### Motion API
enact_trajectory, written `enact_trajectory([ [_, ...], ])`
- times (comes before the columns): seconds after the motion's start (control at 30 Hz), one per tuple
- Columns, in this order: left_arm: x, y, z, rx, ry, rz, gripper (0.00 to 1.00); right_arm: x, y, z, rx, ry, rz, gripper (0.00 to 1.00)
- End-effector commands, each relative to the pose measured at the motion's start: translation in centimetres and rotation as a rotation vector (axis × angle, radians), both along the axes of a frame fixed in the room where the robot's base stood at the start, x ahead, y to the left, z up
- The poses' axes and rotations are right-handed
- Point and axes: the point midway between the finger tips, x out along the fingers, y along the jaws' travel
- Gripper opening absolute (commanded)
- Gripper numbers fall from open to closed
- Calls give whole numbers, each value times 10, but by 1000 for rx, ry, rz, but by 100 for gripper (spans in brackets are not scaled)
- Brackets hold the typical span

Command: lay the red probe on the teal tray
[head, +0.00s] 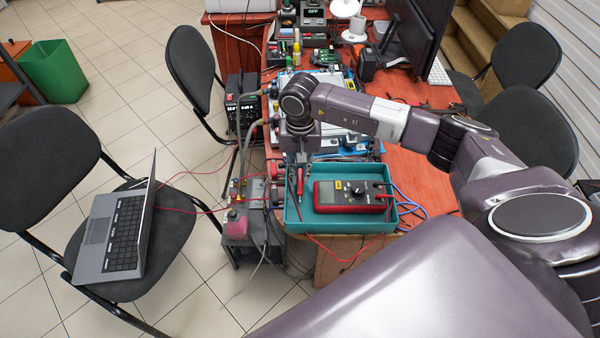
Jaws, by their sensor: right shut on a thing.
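The teal tray (318,223) lies at the near end of the red-brown table. A red multimeter (350,207) with a dark face rests in it. My right gripper (301,160) points down over the tray's far left part. It is shut on the red probe (300,181), a thin red stick that hangs roughly upright below the fingers. I cannot tell whether the probe's tip touches the tray floor. The fingers are small and partly hidden by my wrist. My left gripper is out of view.
Red leads (344,257) loop over the tray's front edge. Blue cables (408,205) lie right of the tray. A grey machine with hoses (240,225) stands close on the left. A laptop (115,230) sits on a chair. Bare table top shows on the right (425,185).

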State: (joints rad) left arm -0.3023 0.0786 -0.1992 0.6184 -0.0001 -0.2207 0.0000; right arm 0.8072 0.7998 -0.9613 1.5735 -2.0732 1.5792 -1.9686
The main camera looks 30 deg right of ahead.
Motion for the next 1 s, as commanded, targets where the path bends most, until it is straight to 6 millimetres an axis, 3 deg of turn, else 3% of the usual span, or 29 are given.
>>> enact_trajectory([
  [0.37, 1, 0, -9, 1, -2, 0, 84, 0, 0, -7, 0, -1, 0, 0],
  [0.4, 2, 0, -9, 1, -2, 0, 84, 0, 0, -7, 1, -1, 0, 13],
  [0.47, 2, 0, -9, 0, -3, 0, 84, 0, 0, -7, 1, -1, 0, 18],
  [0.77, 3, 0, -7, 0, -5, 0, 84, 0, 0, -6, 1, -1, 0, 18],
  [1.0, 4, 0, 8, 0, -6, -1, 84, 1, 0, 12, 1, -3, -1, 18],
])
